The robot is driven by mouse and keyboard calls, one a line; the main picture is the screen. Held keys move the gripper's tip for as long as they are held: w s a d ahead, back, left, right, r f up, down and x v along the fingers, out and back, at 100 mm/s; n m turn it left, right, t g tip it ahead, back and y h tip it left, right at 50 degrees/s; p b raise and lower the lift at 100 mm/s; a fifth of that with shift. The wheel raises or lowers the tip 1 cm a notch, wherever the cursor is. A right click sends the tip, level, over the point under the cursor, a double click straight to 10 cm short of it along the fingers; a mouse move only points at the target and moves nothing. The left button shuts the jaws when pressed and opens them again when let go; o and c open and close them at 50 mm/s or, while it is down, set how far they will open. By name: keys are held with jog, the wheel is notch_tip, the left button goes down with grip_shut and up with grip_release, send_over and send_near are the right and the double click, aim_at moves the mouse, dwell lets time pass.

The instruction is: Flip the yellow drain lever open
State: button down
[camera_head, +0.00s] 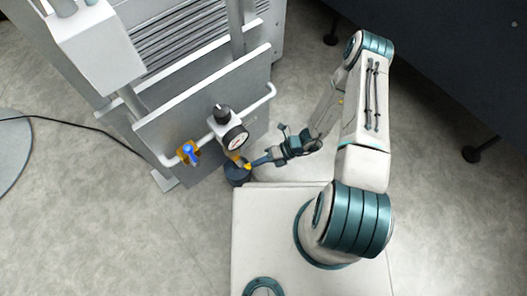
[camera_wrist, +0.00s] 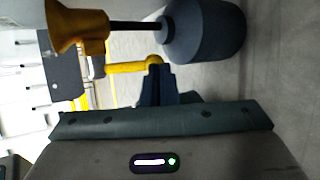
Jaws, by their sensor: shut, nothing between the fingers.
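The yellow drain lever (camera_wrist: 130,68) shows in the wrist view as a short yellow bar running across the picture above my fingertips. In the head view its small yellow end (camera_head: 246,166) is at the tip of my gripper (camera_head: 253,163), low beside the machine. My gripper, also in the wrist view (camera_wrist: 155,72), is shut with nothing between the fingers. Its fingertips overlap the right end of the lever in that view; I cannot tell whether they touch it. A yellow fitting (camera_wrist: 82,27), a dark stem and a blue-grey bowl (camera_wrist: 208,32) lie just beyond.
A valve with a blue handle (camera_head: 190,152) is to the left on the same pipe. Grey panels (camera_head: 205,115) stand behind. The floor at left is mostly clear, with a black cable.

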jog(key=shift+s+a+f, duration=0.25)
jog(key=shift+f, duration=0.15)
jog(key=shift+s+a+f, duration=0.2)
jog(key=shift+f, duration=0.2)
jog(key=shift+r, duration=0.1)
jog(key=shift+r+p, duration=0.7)
jog(key=shift+p, duration=0.1)
jog(key=w+d+p, duration=0.1)
jog(key=w+d, duration=0.1)
jog(key=d, duration=0.4)
jog(key=w+d+r+p, duration=0.1)
jog(key=d, duration=0.6)
jog(key=shift+w+d, duration=0.2)
jog(key=shift+w, duration=0.15)
